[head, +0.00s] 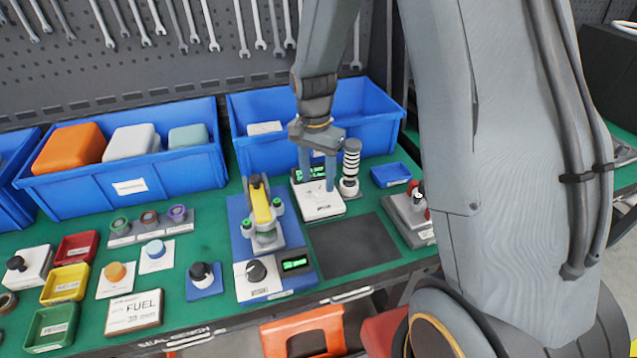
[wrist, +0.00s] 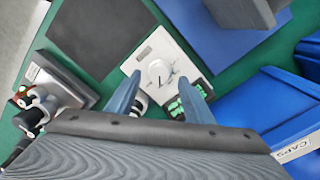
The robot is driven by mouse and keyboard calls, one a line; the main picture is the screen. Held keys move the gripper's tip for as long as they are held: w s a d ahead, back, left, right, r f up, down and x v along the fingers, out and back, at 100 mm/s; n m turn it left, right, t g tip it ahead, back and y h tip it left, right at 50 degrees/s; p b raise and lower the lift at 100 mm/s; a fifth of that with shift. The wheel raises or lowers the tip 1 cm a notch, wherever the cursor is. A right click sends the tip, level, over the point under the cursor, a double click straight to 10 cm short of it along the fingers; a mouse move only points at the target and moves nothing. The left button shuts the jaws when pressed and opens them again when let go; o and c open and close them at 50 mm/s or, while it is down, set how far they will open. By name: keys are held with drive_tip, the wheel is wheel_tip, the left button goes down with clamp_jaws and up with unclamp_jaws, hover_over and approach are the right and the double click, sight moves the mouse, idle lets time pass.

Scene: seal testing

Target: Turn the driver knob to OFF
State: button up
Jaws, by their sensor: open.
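A white control box (head: 320,207) with a green-lit display (head: 308,174) stands on the bench. It also shows in the wrist view (wrist: 147,58), with a round pale knob (wrist: 158,73) on its top face. The knob carries a dark pointer line; its lettering is too small to read. My gripper (head: 317,182) is open over this box, fingers pointing down. In the wrist view the fingertips (wrist: 159,79) are apart, one on each side of the knob; contact cannot be told. A second box has a black knob (head: 257,270) and a green display (head: 296,264). I cannot read which is labelled driver.
A black-and-white ringed post (head: 350,166) stands close right of the white box. A yellow clamp rig (head: 262,209) stands to the left. Blue bins (head: 258,149) are behind. A dark mat (head: 354,245) in front is empty. A grey unit (head: 408,216) is at right.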

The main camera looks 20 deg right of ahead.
sight(319, 193)
drive_tip(key=shift+f, duration=1.4)
drive_tip(key=c, duration=1)
drive_tip(key=shift+c, duration=0.2)
